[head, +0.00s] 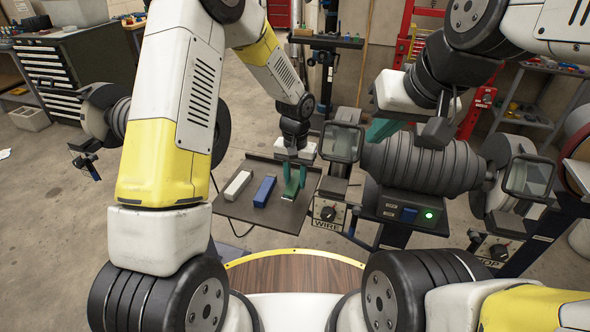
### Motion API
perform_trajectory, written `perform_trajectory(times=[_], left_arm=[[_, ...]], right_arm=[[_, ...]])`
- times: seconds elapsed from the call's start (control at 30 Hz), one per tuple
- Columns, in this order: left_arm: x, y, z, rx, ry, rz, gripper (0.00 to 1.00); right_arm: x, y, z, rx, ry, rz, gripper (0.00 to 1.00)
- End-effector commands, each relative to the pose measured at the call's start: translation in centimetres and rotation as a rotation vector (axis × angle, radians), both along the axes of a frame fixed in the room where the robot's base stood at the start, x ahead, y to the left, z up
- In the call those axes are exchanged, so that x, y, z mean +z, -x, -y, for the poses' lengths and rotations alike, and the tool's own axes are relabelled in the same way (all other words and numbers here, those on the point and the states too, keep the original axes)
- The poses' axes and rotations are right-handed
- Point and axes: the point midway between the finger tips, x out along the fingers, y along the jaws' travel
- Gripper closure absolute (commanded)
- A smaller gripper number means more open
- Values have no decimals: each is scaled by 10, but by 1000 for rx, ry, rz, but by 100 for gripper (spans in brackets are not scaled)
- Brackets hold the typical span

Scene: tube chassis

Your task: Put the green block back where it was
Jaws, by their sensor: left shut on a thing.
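The green block (291,191) is at the right end of a row on a dark flat tray (237,215). It is between the teal fingers of my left gripper (293,181), which is shut on it from above. The fingers hide part of the block, and I cannot tell whether it touches the tray. A blue block (264,191) lies to its left, and a white block (238,185) lies further left. My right gripper (398,129) is in front of the grinder, away from the blocks. My arm hides much of it, so its opening is unclear.
A drawer cabinet (75,65) stands at the back left. A round wooden top (297,275) is in front.

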Motion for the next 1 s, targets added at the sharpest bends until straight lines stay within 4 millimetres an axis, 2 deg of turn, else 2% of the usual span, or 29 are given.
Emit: perform_trajectory(times=[0.3,0.63,0.67,0.77,1.0], left_arm=[[-34,0,0,0,-1,-1,100],[-37,0,0,0,-1,0,100],[-38,0,0,0,-1,-1,67],[-37,0,0,0,-1,-1,48],[-37,0,0,0,-1,-1,48]], right_arm=[[0,0,0,0,0,0,100],[0,0,0,0,0,0,100],[0,0,0,0,0,0,100],[0,0,0,0,0,0,100],[0,0,0,0,0,0,100]])
